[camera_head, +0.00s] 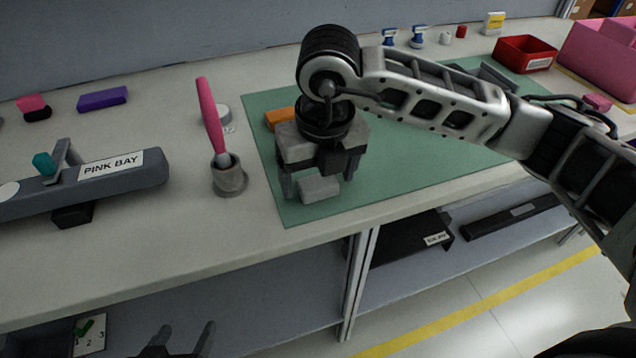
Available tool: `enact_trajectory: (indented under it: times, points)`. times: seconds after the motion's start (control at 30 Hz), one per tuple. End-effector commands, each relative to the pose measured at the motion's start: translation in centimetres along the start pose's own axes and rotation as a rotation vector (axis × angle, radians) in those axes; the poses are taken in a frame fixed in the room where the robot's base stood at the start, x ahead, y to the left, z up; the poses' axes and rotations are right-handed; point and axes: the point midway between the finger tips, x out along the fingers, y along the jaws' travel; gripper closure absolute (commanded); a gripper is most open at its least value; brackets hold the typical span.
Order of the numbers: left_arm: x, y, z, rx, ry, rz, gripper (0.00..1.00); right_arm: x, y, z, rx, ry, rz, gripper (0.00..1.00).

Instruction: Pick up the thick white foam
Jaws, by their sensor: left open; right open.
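A thick whitish foam block (319,191) lies on the green mat (270,108) near its front left corner. My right gripper (318,182) points down over the block with its jaws open. One finger is on the left of the block and the other on its right. I cannot tell whether either finger touches it. My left gripper (184,338) is open and empty at the bottom edge of the view, low in front of the workbench.
An orange block (279,117) lies just behind the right gripper. A pink-handled brush (212,118) stands in a grey holder (229,179) to its left. A grey "PINK BAY" fixture (115,183) is further left. A red bin (524,53) stands at the back right.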

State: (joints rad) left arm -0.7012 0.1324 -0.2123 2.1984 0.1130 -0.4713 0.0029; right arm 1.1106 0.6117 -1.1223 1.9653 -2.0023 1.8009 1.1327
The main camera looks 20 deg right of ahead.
Motion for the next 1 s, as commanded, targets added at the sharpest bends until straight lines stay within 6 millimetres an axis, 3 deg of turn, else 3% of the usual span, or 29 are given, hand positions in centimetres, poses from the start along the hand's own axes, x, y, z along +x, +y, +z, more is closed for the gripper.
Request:
enact_trajectory:
  times: [0.23, 0.27, 0.4, 0.43, 0.83, 1.0]
  points:
    - [0.1, 0.0, 0.1, -0.001, -0.001, 0.0, 0.38, 0.2, 0.0, 0.1, 0.001, -0.002, 0.0, 0.2]
    - [0.1, 0.0, 0.1, -0.001, -0.001, 0.0, 0.38, 0.2, 0.0, 0.1, 0.001, -0.002, 0.0, 0.26]
    - [0.1, 0.0, 0.0, 0.0, 0.001, 0.0, 0.38, 0.2, 0.0, 0.1, 0.001, -0.001, 0.0, 0.65]
    - [0.1, 0.0, 0.0, 0.0, 0.002, 0.0, 0.38, 0.2, 0.0, 0.1, 0.001, -0.001, 0.0, 0.68]
    - [0.2, -0.1, 0.0, 0.001, 0.002, -0.001, 0.38, 0.0, 0.0, 0.1, 0.001, -0.002, 0.0, 0.68]
    - [0.3, -0.1, 0.1, 0.001, 0.001, -0.001, 0.38, -1.3, 0.0, 0.3, 0.001, -0.006, 0.002, 0.68]
